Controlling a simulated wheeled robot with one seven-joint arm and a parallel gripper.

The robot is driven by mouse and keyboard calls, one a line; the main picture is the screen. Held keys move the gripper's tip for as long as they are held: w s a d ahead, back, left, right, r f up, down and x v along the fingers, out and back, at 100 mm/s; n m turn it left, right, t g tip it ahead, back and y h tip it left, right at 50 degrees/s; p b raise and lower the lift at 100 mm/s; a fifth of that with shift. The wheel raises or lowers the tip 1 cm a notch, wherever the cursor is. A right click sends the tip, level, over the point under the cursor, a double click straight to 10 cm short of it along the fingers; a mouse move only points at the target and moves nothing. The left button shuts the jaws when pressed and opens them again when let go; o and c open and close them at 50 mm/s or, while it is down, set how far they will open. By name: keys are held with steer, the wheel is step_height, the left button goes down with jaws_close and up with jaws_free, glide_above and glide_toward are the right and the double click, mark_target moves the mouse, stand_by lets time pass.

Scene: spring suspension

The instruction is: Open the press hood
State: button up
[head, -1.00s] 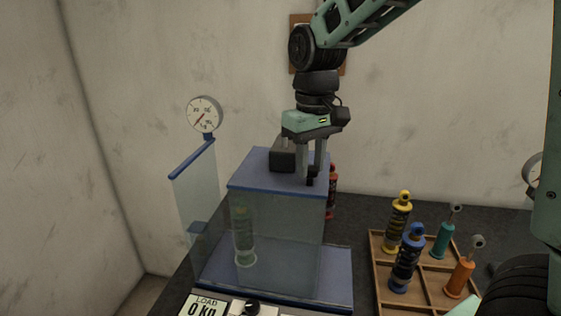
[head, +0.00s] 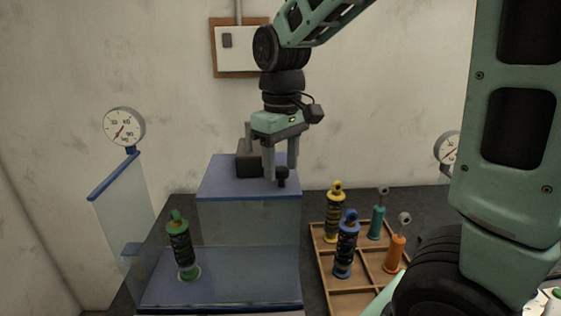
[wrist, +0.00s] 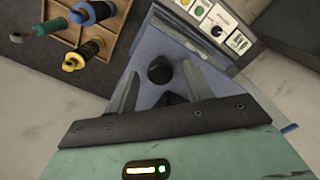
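The press hood (head: 250,222) is a clear box with a blue top, standing toward the back of the press base (head: 220,308). The green shock absorber (head: 182,250) stands upright on the base, in front and to the left of the hood, and shows clearly. A dark knob (head: 282,178) sits on the hood's top near its front right. My gripper (head: 280,178) points down over the top. The wrist view shows its two fingers spread either side of the round black knob (wrist: 160,70), with gaps to it. It grips nothing.
A wooden tray (head: 325,270) with yellow, blue, teal and orange shock absorbers stands to the right. A dial gauge (head: 124,127) and an upright glass panel (head: 125,210) are at the left. A dark block (head: 248,165) sits behind the knob on the hood top.

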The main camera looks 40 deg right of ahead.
step_height(320, 180, up, 17)
steer(key=b, duration=0.1)
steer(key=shift+r+b, duration=0.2)
steer(key=shift+b, duration=0.2)
stand_by(0.7)
